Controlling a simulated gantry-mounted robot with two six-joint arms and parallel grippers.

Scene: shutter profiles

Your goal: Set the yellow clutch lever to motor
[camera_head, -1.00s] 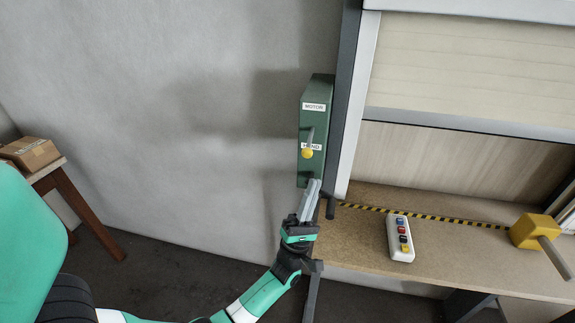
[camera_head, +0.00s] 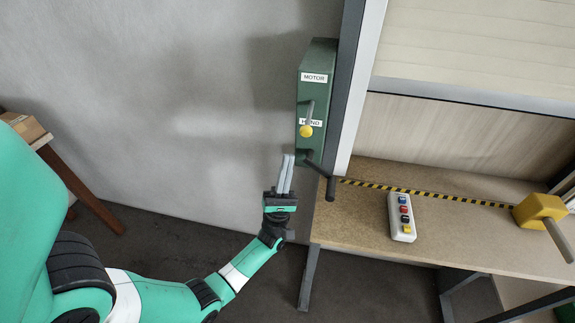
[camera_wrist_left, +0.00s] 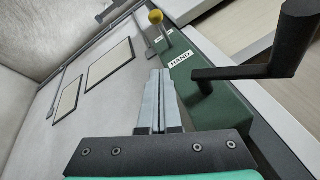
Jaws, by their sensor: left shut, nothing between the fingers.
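The yellow-knobbed clutch lever (camera_head: 306,131) sits on the green box (camera_head: 315,95) on the wall, with its knob at the HAND label (camera_head: 313,122). The MOTOR label (camera_head: 314,77) is higher on the box. In the left wrist view the yellow knob (camera_wrist_left: 156,17) stands off the box beyond the fingertips, and the HAND label (camera_wrist_left: 181,59) also shows. My left gripper (camera_head: 288,156) is shut and empty, below and a little left of the knob, apart from it. In the left wrist view its fingers (camera_wrist_left: 160,72) point toward the lever. My right gripper is not in view.
A black crank handle (camera_head: 322,180) sticks out below the green box, right of my left gripper; it looms close in the left wrist view (camera_wrist_left: 262,62). A bench (camera_head: 350,225) carries a button box (camera_head: 402,217) and a yellow block with a handle (camera_head: 540,210).

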